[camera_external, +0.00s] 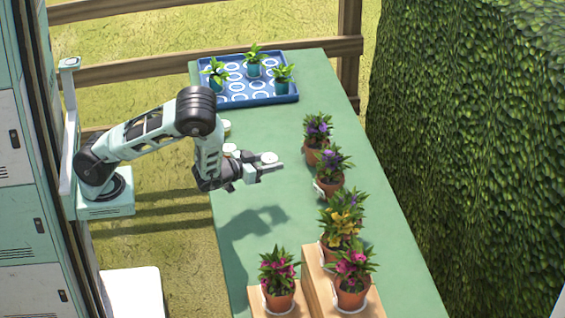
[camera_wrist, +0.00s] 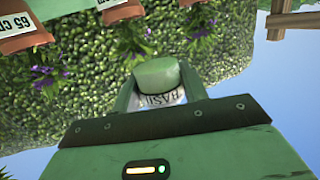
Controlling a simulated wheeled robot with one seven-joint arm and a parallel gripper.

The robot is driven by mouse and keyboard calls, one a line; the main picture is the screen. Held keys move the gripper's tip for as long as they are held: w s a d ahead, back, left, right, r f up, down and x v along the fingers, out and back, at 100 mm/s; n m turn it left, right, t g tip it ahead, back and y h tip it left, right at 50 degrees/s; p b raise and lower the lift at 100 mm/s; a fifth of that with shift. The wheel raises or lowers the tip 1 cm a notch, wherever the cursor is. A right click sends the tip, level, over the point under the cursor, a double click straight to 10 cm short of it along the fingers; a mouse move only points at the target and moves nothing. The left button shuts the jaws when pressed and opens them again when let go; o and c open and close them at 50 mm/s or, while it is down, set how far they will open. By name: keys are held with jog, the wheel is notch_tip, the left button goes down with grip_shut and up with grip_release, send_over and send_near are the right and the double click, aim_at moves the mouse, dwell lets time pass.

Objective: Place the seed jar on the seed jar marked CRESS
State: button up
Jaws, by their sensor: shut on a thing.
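My gripper (camera_external: 268,167) is shut on a seed jar (camera_external: 269,158), held above the green table with a shadow below. In the wrist view the held jar (camera_wrist: 157,75) has a pale green lid and a white label whose visible letters read "BASI". It sits between the two fingers. Two other small pale round items, likely jar lids, show beside the arm: one near the wrist (camera_external: 229,148) and one farther back (camera_external: 226,126). They are partly hidden by my arm. No CRESS lettering is readable in either view.
A blue tray (camera_external: 290,98) with several seedling pots stands at the table's (camera_external: 260,275) far end. Flower pots line the right side, such as a purple one (camera_external: 329,185). Others stand on wooden blocks (camera_external: 311,275) in front. The table's middle is clear.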

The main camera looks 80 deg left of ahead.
jog(key=a+r, duration=0.2)
jog(key=a, duration=0.8)
jog(key=n+y+b, duration=0.1)
jog(key=b, duration=0.2)
send_over(229, 147)
jog(key=shift+g, duration=0.4)
notch_tip(229, 147, down, 6)
jog(key=shift+f, duration=2.75)
jog(key=shift+f, duration=0.1)
jog(key=o, duration=1)
